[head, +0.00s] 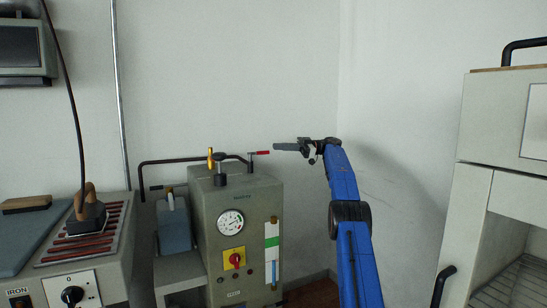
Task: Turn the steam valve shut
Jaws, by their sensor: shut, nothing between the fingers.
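The steam boiler (205,205) is a grey-green box in the middle of the head view, with a round gauge (230,223) on its front. On its top stands a valve with a red lever (262,153) that points right and lies about level. My gripper (277,147) is shut and empty.
A red rotary switch on a yellow plate (234,258) is on the boiler's front. An iron (86,212) rests on a red-slatted stand at left. A black pipe (170,161) runs behind the boiler. A pale cabinet (480,200) stands at right. The wall is bare above the boiler.

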